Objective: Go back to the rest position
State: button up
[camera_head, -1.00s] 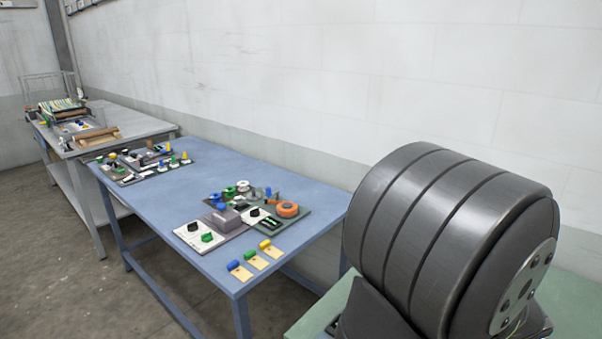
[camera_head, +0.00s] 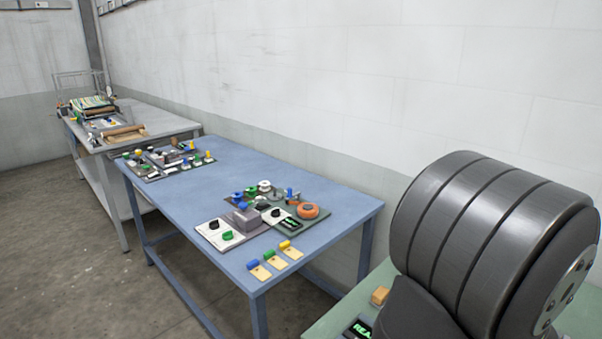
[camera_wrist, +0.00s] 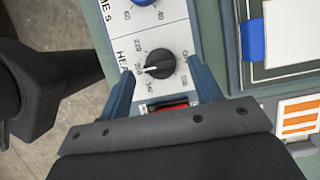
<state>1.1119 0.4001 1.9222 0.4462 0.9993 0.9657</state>
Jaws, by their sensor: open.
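My gripper (camera_wrist: 163,98) shows in the wrist view. Its two blue fingers are apart, with nothing held between them. Past the fingertips is a black knob (camera_wrist: 160,64) on a white dial plate (camera_wrist: 178,36) with printed numbers and partly cut-off lettering. The fingers appear on either side of the knob's lower area; I cannot tell how far above the plate they are. A red display (camera_wrist: 168,106) shows between the fingers, partly hidden by the gripper. The gripper is not visible in the head view.
The head view shows a blue table (camera_head: 190,211) with control panels and knobs, and a grey table (camera_head: 160,122) with a press behind it. A green surface (camera_head: 335,312) is at lower right, under my dark arm. A blue knob (camera_wrist: 144,3) and blue tab (camera_wrist: 252,40) lie near the gripper.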

jog(key=v, duration=1.5)
jog(key=x, duration=1.7)
jog(key=shift+a+f, duration=0.1)
jog(key=n, duration=0.2)
jog(key=shift+w+n+g+y, duration=0.1)
jog(key=shift+n+g+y, duration=0.2)
jog(key=shift+g, duration=0.1)
jog(key=n+g, duration=0.1)
jog(key=n, duration=0.2)
jog(key=n+g, duration=0.1)
jog(key=n, duration=0.2)
jog(key=shift+w+d+y, duration=0.15)
jog(key=shift+d+y, duration=0.05)
jog(key=shift+y, duration=0.1)
jog(key=n+g, duration=0.2)
jog(key=n, duration=0.2)
jog(key=shift+w+n, duration=0.1)
jog(key=shift+n, duration=0.3)
jog(key=n, duration=0.2)
jog(key=n+g+h, duration=0.1)
jog(key=shift+a+r+n, duration=0.1)
jog(key=shift+r+n, duration=0.1)
jog(key=shift+n, duration=0.2)
